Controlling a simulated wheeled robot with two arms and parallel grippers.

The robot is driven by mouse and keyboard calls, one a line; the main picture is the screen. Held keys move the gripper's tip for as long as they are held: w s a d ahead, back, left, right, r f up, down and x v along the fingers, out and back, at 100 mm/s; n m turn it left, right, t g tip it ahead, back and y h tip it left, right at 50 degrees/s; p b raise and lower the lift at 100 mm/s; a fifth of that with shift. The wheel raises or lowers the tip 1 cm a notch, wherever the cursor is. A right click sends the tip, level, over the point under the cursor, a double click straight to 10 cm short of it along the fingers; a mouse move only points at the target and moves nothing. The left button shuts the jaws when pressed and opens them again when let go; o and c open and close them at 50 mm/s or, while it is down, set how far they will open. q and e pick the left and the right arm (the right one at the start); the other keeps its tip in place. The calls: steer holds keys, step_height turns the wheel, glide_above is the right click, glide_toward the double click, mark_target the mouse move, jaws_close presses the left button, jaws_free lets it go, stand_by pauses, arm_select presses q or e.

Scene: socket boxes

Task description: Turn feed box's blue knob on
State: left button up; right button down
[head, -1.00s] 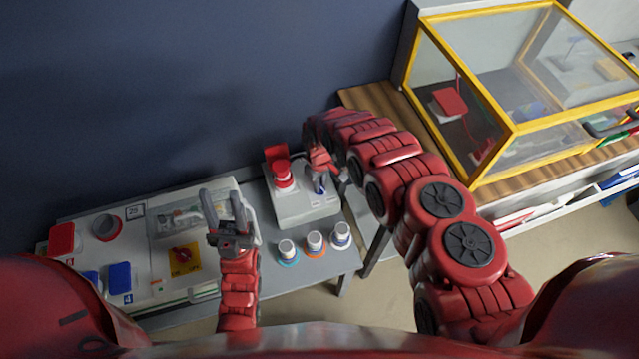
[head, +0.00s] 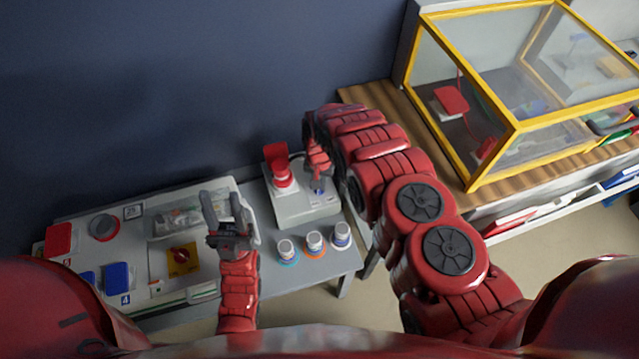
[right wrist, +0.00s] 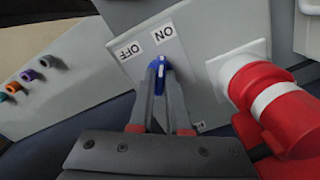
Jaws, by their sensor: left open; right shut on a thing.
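The feed box (head: 303,208) is a pale grey box on the grey table, with a red plug (head: 281,178) in its left part. In the right wrist view its blue knob (right wrist: 158,78) sits below white ON and OFF labels (right wrist: 148,42). My right gripper (right wrist: 160,68) has its fingers shut on the blue knob from both sides. The knob's visible ridge points up, roughly toward the ON label. In the head view the right wrist partly covers the knob (head: 317,187). My left gripper (head: 225,208) is open and empty, above the right end of the left-hand panel.
The panel (head: 150,225) at left carries a red switch (head: 180,255) on yellow and blue and red covers. Three capped round pieces (head: 314,242) stand at the table's front edge. A yellow-framed clear case (head: 515,95) stands on the wooden bench at right.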

steer(key=shift+s+m, duration=0.1)
steer(key=shift+m, duration=1.2)
steer(key=c, duration=0.9)
jaws_free()
steer(key=shift+r, duration=0.1)
step_height(320, 180, up, 17)
steer(key=p, duration=0.8)
steer(key=shift+r, duration=0.1)
